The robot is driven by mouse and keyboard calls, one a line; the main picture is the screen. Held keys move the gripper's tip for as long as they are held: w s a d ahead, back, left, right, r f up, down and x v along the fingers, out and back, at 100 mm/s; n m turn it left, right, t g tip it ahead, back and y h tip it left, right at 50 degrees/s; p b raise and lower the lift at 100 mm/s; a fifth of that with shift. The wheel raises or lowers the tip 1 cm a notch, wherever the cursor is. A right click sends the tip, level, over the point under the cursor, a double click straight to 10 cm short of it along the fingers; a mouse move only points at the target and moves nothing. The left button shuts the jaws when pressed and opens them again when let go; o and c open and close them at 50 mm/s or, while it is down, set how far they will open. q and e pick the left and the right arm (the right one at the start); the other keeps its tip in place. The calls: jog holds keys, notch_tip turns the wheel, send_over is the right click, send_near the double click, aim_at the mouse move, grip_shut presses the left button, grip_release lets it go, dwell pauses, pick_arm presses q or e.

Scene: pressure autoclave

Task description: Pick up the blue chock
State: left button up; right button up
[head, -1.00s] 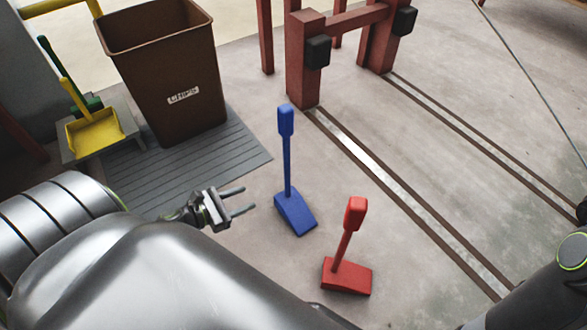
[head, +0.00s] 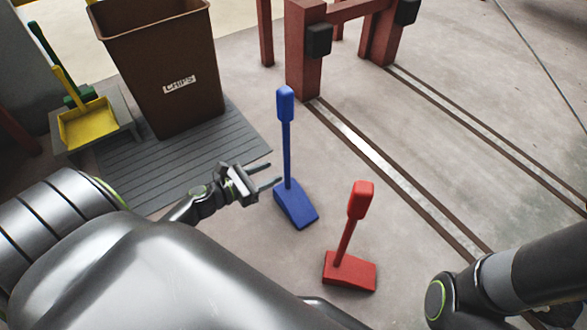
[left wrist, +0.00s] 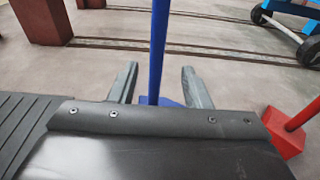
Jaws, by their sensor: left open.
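The blue chock (head: 296,207) stands on the concrete floor, a wedge with an upright handle topped by a thicker blue grip. My left gripper (head: 268,175) is open just left of the handle, its fingers pointing toward it. In the left wrist view the blue handle (left wrist: 158,50) rises between the two open fingers (left wrist: 160,82), seemingly a little beyond their tips. Most of the wedge is hidden there behind the gripper body. My right arm shows at the lower right of the head view, but its gripper is out of view.
A red chock (head: 350,270) stands close by at the lower right. A brown chips bin (head: 165,70) and a grey slatted mat (head: 180,165) lie left. A red frame post (head: 303,70) and floor rails (head: 385,175) lie beyond.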

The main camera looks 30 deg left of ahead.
aim_at(284, 167)
pick_arm(q)
jog(key=x, duration=0.3)
jog(key=shift+w+d+f, duration=0.1)
jog(key=shift+w+d, duration=0.05)
jog(key=shift+w, duration=0.2)
jog(key=b+x, duration=0.1)
jog(key=x, duration=0.1)
jog(key=b+x, duration=0.2)
jog(key=shift+w+f, duration=0.25)
jog(key=shift+f, duration=0.2)
jog(key=shift+w, duration=0.4)
jog(key=c, duration=0.9)
grip_shut()
